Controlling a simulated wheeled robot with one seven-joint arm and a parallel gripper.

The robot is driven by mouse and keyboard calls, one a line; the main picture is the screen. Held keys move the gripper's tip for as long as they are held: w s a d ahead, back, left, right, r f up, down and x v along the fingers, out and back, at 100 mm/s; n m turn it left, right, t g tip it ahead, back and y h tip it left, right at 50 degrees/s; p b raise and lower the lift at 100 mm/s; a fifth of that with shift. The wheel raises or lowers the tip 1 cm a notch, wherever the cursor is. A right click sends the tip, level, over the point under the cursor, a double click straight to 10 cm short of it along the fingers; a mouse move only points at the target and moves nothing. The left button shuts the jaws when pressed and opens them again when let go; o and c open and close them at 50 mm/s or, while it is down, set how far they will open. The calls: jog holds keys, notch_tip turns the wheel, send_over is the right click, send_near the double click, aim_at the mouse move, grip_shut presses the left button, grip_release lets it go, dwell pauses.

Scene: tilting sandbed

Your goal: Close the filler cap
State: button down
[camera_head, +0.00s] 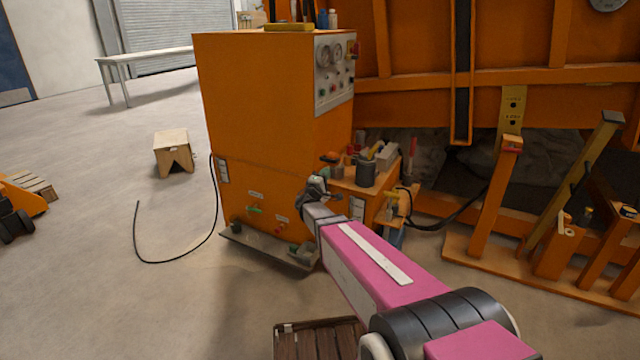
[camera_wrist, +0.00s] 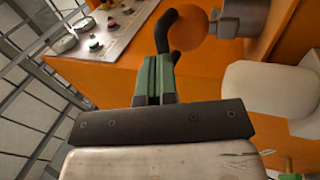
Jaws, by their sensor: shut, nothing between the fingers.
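My gripper (camera_head: 317,184) is in front of the orange cabinet's right corner, by a small side shelf. In the wrist view its two green fingers (camera_wrist: 156,72) are together with nothing between them. A rounded orange part (camera_wrist: 192,28), possibly the filler cap, is just beyond the fingertips beside a grey cylinder (camera_wrist: 240,16). An orange part also shows above the shelf in the head view (camera_head: 333,156). A black curved piece (camera_wrist: 163,32) stands at the fingertips; I cannot tell whether they touch it. Whether the cap is open is unclear.
The orange cabinet (camera_head: 255,100) carries a gauge panel (camera_head: 334,72). The side shelf (camera_head: 372,187) holds a dark grey canister (camera_head: 366,172) and several small items. A white container (camera_wrist: 268,90) is right of the fingers in the wrist view. Open floor lies left of the cabinet.

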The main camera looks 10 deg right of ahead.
aim_at(332, 162)
jog(key=shift+x, duration=2.05)
